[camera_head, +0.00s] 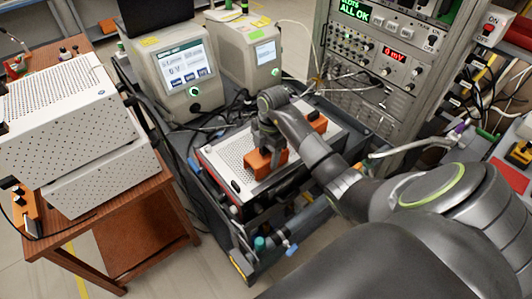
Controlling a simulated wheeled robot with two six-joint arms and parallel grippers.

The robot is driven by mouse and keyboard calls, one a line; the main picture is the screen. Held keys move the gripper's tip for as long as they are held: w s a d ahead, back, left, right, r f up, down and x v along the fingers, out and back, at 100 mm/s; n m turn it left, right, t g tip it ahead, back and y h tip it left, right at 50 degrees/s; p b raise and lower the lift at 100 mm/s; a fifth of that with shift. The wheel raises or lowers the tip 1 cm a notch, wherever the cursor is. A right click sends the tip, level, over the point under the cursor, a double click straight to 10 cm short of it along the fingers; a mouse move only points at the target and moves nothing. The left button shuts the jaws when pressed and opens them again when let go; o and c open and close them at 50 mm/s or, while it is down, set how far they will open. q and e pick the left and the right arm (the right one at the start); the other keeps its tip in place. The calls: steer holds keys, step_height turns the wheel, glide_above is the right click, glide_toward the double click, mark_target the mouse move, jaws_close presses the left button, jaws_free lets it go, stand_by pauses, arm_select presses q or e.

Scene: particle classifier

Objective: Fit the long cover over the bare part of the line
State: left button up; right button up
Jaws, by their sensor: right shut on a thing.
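My right gripper (267,143) points down over a perforated white panel on a red-edged box (225,160). It is shut on an orange block (262,164) at the panel's near part; its fingers partly hide the block. I cannot tell whether the block touches the panel. A second orange block (318,122) shows farther back, partly behind my right arm. A grey pipe (312,215) runs low along the front of the box, partly hidden by my arm. I cannot make out for certain which piece is the long cover or where the line is bare. My left gripper is not in view.
Two screened instruments (187,72) (247,52) stand behind the box, with loose black cables. A wooden table (125,215) with white perforated cases (75,95) is at the left. A metal rack (375,60) stands behind right, with cables and hoses at the right.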

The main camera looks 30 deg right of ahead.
steer(key=shift+w+f, duration=0.1)
steer(key=shift+f, duration=0.15)
steer(key=o, duration=1.1)
steer(key=shift+c, duration=0.2)
steer(key=shift+r, duration=0.3)
steer(key=r, duration=0.1)
steer(key=r+b, duration=0.1)
steer(key=r, duration=0.2)
steer(key=shift+d+r+b, duration=0.1)
steer(key=shift+d+b, duration=0.2)
steer(key=r+p, duration=0.4)
steer(key=r, duration=0.1)
steer(key=shift+d+r+p, duration=0.1)
steer(key=shift+d+p, duration=0.15)
steer(key=shift+p, duration=0.15)
steer(key=shift+d+r+p, duration=0.2)
steer(key=shift+r+p, duration=0.7)
steer(key=shift+r, duration=0.2)
